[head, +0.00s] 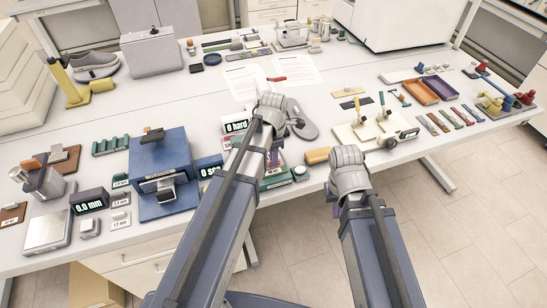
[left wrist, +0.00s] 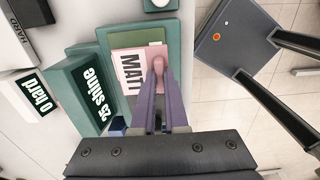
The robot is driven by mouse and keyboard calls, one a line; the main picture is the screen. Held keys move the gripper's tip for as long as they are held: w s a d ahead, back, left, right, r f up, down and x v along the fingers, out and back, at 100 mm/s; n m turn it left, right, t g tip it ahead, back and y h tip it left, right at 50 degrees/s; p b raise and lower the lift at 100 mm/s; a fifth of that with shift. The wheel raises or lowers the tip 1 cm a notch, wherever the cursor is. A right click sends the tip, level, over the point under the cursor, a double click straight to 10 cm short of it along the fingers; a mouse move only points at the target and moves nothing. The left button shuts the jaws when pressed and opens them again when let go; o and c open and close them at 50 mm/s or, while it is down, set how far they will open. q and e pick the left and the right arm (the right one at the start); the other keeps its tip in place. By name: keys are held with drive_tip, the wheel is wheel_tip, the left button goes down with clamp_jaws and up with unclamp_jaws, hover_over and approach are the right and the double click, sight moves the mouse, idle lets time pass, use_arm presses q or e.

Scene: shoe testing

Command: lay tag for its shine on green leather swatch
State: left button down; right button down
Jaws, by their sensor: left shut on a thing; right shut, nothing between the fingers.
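A pink tag marked MATT (left wrist: 130,72), with a pink knob, is over the green leather swatch (left wrist: 150,37). My left gripper (left wrist: 158,74) is shut on the tag's knob, its purple fingers pointing down at it. The swatch lies within a darker green frame; part of it is hidden under the tag. I cannot tell whether the tag touches the swatch. In the head view my left gripper (head: 279,158) is mostly hidden behind its wrist. My right gripper (head: 334,207) is shut and empty beyond the table's front edge, largely hidden by its wrist.
A green block reading 25 shine (left wrist: 92,90) stands right beside the swatch's frame. A block reading 0 hard (left wrist: 36,92) stands further left. The table's front edge is close.

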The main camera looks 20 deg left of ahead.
use_arm(q)
drive_tip(key=shift+f+b, duration=2.05)
drive_tip(key=shift+f, duration=0.05)
drive_tip(key=c, duration=0.9)
unclamp_jaws()
drive_tip(key=shift+o, duration=0.2)
drive_tip(key=shift+r, duration=0.1)
wheel_tip(320, 180, up, 8)
drive_tip(key=p, duration=0.8)
